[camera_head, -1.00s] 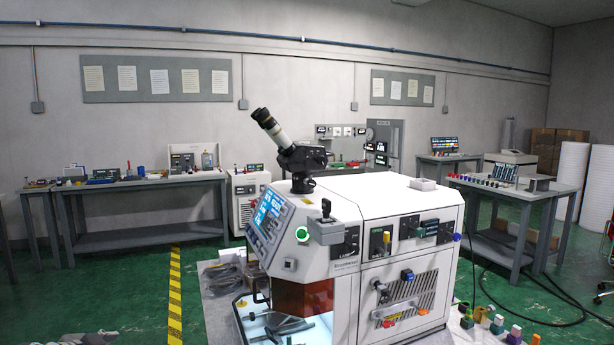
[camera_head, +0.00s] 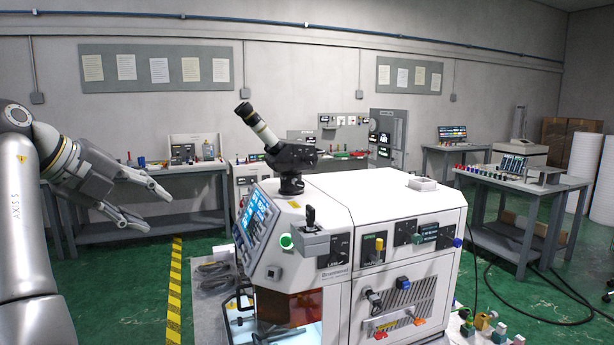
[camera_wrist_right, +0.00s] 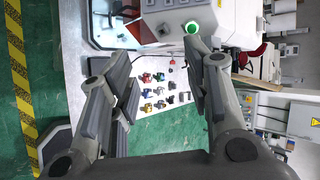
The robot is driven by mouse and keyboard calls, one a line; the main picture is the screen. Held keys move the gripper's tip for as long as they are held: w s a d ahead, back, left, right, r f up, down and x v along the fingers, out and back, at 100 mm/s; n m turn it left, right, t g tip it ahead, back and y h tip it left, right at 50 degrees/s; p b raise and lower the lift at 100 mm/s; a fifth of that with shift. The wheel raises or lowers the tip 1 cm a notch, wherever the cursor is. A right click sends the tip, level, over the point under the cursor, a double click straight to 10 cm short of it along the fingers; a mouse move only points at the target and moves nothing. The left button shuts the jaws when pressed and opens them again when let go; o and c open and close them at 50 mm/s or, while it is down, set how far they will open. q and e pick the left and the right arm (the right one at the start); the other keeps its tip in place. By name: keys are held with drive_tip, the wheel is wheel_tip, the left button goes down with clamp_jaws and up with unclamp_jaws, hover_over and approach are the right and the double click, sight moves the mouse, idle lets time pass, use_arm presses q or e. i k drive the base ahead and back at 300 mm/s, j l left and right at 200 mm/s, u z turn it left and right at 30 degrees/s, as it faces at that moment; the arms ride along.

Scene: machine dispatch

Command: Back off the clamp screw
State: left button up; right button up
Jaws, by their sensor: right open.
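I cannot pick out the clamp screw for certain. The large white machine (camera_head: 395,210) in the head view carries several knobs and handles on its side. In the right wrist view, the gripper (camera_wrist_right: 165,55) is open, with the machine's green button (camera_wrist_right: 191,28) beyond the fingertips.
An eyepiece scope (camera_head: 270,140) stands on top of the machine. Workbenches stand behind at left and right (camera_head: 520,190). Green floor with a yellow-black stripe (camera_head: 174,290) lies open left of the machine.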

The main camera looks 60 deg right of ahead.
sight(299, 185)
drive_tip(key=k+l, duration=0.1)
drive_tip(key=l, duration=1.65)
